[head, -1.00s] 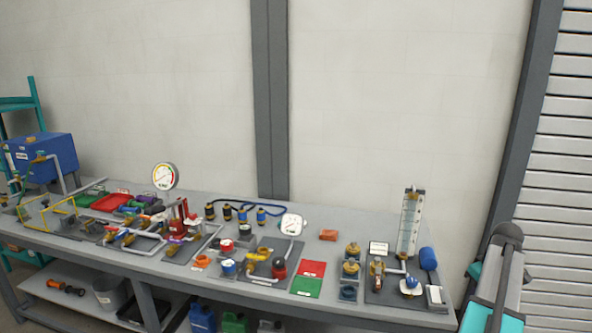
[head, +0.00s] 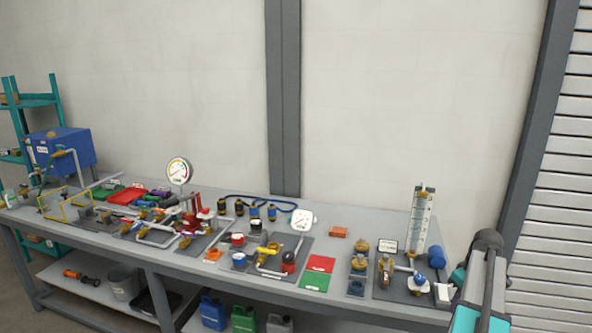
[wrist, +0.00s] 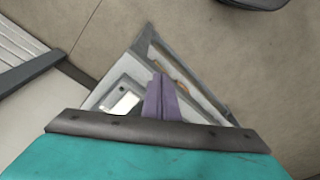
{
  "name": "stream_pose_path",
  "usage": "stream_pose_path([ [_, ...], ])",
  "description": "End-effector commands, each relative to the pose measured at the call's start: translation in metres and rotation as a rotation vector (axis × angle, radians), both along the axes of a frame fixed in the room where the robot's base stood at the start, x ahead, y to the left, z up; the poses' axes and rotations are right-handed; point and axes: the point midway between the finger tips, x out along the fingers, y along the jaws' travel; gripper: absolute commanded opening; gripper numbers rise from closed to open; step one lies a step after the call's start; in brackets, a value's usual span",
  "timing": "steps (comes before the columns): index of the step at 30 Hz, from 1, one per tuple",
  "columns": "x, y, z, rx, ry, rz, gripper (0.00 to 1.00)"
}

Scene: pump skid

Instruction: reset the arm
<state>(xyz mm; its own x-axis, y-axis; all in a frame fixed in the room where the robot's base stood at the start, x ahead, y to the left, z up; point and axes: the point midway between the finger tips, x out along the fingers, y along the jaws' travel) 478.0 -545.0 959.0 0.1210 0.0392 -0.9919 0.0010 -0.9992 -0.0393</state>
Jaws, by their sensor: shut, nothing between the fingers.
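My gripper (wrist: 160,99) shows in the wrist view as two purple-grey fingers pressed together, with nothing between them. It points away from the dark edge and teal casing of my wrist. The fingers hang in front of a pale, grey-edged triangular shape, which I cannot identify for sure. Part of my arm (head: 482,285), teal and dark grey, stands at the lower right of the head view. My gripper's fingers do not show in the head view.
A long grey workbench (head: 365,222) carries pipe fittings, a round gauge (head: 179,170), a blue tank (head: 62,151) and a clear upright tube gauge (head: 421,218). My arm shows close to the bench's right end. A slatted shutter (head: 553,180) is at right. Floor shows in the wrist view.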

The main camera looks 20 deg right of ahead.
Motion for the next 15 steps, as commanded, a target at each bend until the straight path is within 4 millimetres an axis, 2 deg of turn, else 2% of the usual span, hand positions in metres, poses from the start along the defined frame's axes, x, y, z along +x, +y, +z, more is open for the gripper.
stream_pose_path([
  [5, 0.033, 0.047, -0.043, 0.043, 0.033, 0.079, 0.00],
  [9, 0.056, 0.096, -0.084, 0.083, 0.071, 0.154, 0.00],
  [15, 0.074, 0.169, -0.142, 0.134, 0.133, 0.259, 0.00],
])
